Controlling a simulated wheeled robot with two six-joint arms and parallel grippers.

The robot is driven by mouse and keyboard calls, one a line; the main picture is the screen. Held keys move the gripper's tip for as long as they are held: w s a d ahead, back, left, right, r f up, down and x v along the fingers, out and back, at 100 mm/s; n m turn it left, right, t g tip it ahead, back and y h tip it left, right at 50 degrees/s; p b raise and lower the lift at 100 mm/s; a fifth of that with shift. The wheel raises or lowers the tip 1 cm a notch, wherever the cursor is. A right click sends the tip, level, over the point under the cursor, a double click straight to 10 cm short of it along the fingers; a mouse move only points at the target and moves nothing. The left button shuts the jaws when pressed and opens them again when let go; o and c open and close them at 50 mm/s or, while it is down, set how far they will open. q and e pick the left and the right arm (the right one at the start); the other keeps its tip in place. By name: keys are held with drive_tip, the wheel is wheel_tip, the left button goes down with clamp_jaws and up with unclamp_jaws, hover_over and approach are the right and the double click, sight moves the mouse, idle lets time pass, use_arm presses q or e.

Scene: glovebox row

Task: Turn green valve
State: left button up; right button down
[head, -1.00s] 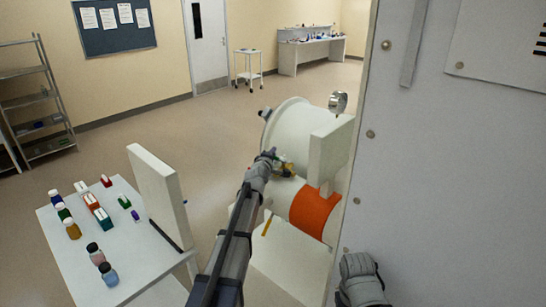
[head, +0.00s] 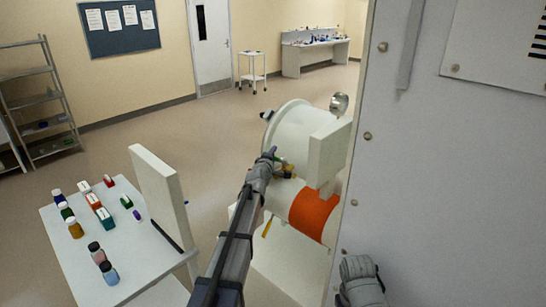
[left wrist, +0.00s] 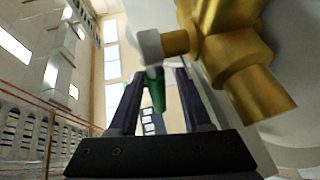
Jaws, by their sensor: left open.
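The green valve handle (left wrist: 155,92) shows in the left wrist view as a short green lever, joined to a pale round knob and a brass valve body (left wrist: 232,52). In the head view the brass valve (head: 288,171) is small, on the side of the white cylindrical port, and the gripper partly hides it. My left gripper (head: 273,154) is at the valve. In the left wrist view its open dark fingers (left wrist: 160,82) stand on either side of the green handle in the picture. I cannot tell whether either finger touches it. My right gripper's fingers are not seen.
A white port drum (head: 292,122) with an orange band (head: 313,212) and a round gauge (head: 339,104) sits close to my left gripper. A large grey panel (head: 450,170) fills the right. A side table (head: 135,262) with bottles and boxes stands at left.

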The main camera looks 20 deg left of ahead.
use_arm(q)
drive_tip(key=shift+s, duration=0.1)
drive_tip(key=s, duration=0.2)
drive_tip(key=s+r+p, duration=0.1)
drive_tip(key=s, duration=0.4)
drive_tip(key=shift+s+d+r, duration=0.25)
drive_tip(key=shift+s+d, duration=0.05)
drive_tip(key=shift+s, duration=0.05)
drive_tip(key=shift+w, duration=0.1)
drive_tip(key=shift+f, duration=0.1)
